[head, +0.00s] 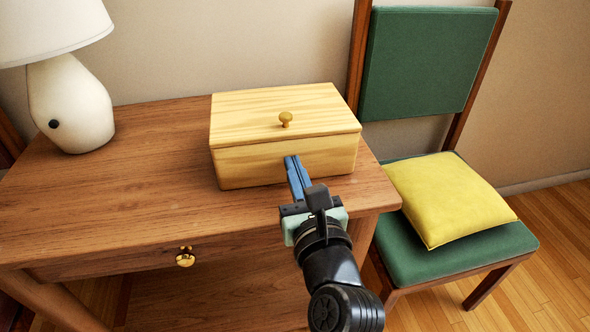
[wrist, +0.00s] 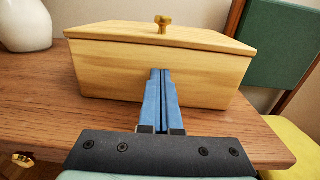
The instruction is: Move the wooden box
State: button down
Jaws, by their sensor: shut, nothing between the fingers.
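The wooden box (head: 245,166) is pale wood with a lid and a small round brass-coloured knob (head: 286,119). It stands upright with its lid closed on the right part of the brown wooden table. My gripper (head: 291,158) is shut and empty, its blue fingers together in front of the box's front face. In the wrist view the fingertips (wrist: 160,71) overlap the front face of the box (wrist: 110,70), just below the lid. I cannot tell whether they touch it. The lower middle of the front face is hidden behind the fingers.
A white lamp (head: 72,108) stands at the table's left. The table top (head: 130,190) is clear between lamp and box. A brass drawer knob (head: 185,257) sticks out at the front. A green chair (head: 465,262) with a yellow cushion (head: 446,198) stands right of the table. A wall is behind.

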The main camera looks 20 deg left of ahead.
jog(key=shift+w+a+r+p, duration=0.15)
jog(key=shift+w+a+p, duration=0.15)
jog(key=shift+w+p, duration=0.15)
jog(key=p+x, duration=0.4)
jog(key=x, duration=0.8)
jog(key=shift+w+a+p, duration=0.25)
jog(key=shift+a+p, duration=0.05)
jog(key=shift+p, duration=0.1)
jog(key=shift+w+a+f, duration=0.2)
jog(key=shift+w+f, duration=0.05)
jog(key=shift+w, duration=0.05)
jog(key=shift+s+d, duration=0.1)
